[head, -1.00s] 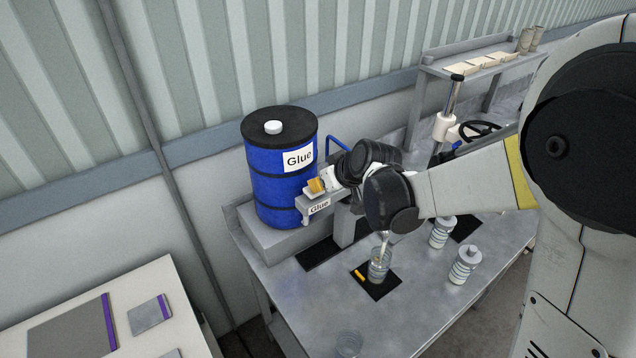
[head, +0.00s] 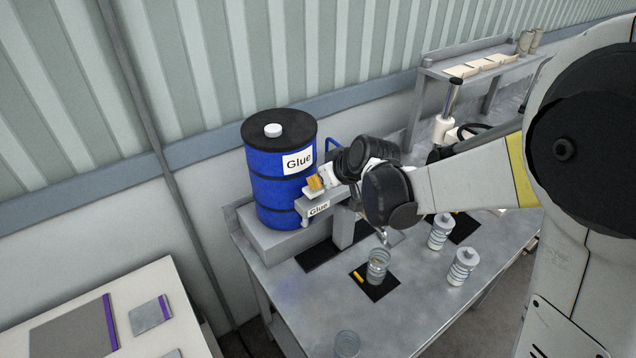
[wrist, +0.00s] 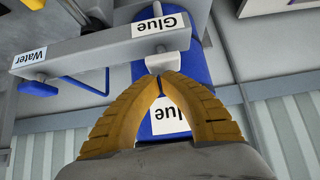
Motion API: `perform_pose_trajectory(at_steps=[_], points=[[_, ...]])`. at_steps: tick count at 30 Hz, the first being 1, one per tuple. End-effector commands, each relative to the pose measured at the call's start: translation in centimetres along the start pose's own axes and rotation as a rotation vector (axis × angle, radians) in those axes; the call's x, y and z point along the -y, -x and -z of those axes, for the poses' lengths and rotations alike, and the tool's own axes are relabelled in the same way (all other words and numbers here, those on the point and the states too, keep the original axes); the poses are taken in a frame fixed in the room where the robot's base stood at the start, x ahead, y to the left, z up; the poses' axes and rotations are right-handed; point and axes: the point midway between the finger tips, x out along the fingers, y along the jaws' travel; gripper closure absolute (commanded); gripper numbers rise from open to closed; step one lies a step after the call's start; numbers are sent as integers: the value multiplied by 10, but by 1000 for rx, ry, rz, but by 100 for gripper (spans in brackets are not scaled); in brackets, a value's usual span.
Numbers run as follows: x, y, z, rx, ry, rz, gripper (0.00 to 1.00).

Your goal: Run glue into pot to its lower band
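The blue drum (head: 275,190) with a Glue label stands at the back of the bench. A Glue-labelled bracket (head: 320,208) is beside it. My gripper (head: 314,185) has yellow fingers at a white block by this bracket. In the wrist view, the fingertips (wrist: 160,77) come together against the white block (wrist: 168,62) below the Glue label; they look shut, with nothing clearly between them. The clear pot (head: 377,265) stands upright on a black mat, under a small spout tip (head: 385,238) partly hidden by my arm. Its bands and glue level are too small to read.
Two lidded jars (head: 440,232) (head: 462,267) stand to the right, and a clear jar (head: 347,344) at the front edge. A Water label (wrist: 30,58) shows in the wrist view. A pale table (head: 100,300) is at left.

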Motion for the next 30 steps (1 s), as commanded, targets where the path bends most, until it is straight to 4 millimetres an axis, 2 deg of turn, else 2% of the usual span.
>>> perform_pose_trajectory(at_steps=[1, 3, 9, 15, 21, 30], points=[[1, 10, 14, 0, 0, 0, 100], [2, 21, 25, 0, 0, -1, 100], [2, 66, 18, -1, -2, -3, 100], [2, 99, 19, 0, -2, -1, 100], [2, 112, 19, 0, -1, -1, 100], [2, 112, 19, -1, 0, -1, 100]])
